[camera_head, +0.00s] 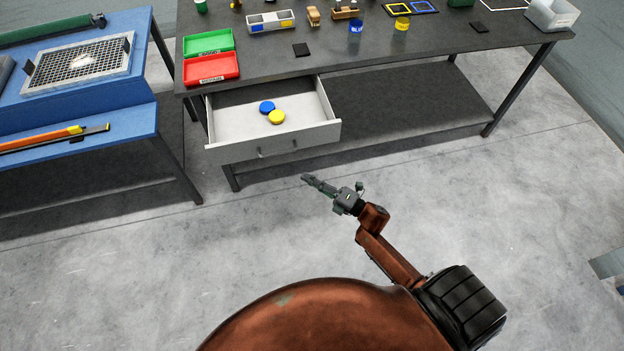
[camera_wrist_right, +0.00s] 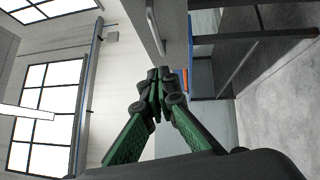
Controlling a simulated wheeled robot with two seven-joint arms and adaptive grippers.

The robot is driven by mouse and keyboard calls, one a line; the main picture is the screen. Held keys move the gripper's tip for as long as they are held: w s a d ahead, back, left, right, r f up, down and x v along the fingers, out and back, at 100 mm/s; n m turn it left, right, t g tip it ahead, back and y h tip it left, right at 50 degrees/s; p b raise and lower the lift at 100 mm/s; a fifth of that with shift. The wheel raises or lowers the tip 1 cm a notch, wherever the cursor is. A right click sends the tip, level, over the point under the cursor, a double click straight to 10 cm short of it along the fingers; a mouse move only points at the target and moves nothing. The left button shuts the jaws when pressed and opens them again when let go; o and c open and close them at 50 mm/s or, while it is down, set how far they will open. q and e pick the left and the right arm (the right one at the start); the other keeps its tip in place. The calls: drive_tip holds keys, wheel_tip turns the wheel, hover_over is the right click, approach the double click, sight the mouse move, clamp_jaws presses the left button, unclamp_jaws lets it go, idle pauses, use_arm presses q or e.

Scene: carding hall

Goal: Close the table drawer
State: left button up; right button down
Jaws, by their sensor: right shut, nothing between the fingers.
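The table drawer (camera_head: 225,149) stands pulled out under the left end of the dark table (camera_head: 350,50). It is white inside with a grey front and a small bar handle. A blue disc (camera_head: 267,107) and a yellow disc (camera_head: 277,117) lie inside it. My right gripper (camera_head: 306,178) is shut and empty, just in front of and below the drawer front, apart from it in the head view. In the right wrist view the shut green fingers (camera_wrist_right: 160,72) show close to the grey drawer front (camera_wrist_right: 142,22) and its handle (camera_wrist_right: 155,30). My left gripper is not in view.
A green tray (camera_head: 208,43) and a red tray (camera_head: 211,68) lie on the table above the drawer. A blue bench (camera_head: 130,120) with a mesh screen stands at the left. The lower shelf (camera_head: 410,100) is bare. The floor in front is clear.

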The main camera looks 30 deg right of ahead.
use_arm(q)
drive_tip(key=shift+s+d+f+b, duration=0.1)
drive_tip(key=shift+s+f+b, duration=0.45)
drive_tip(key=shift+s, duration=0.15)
use_arm(e)
drive_tip(key=w+a+r, duration=0.1)
drive_tip(key=w, duration=0.8)
drive_tip(key=shift+a+r, duration=0.15)
drive_tip(key=shift+a, duration=0.25)
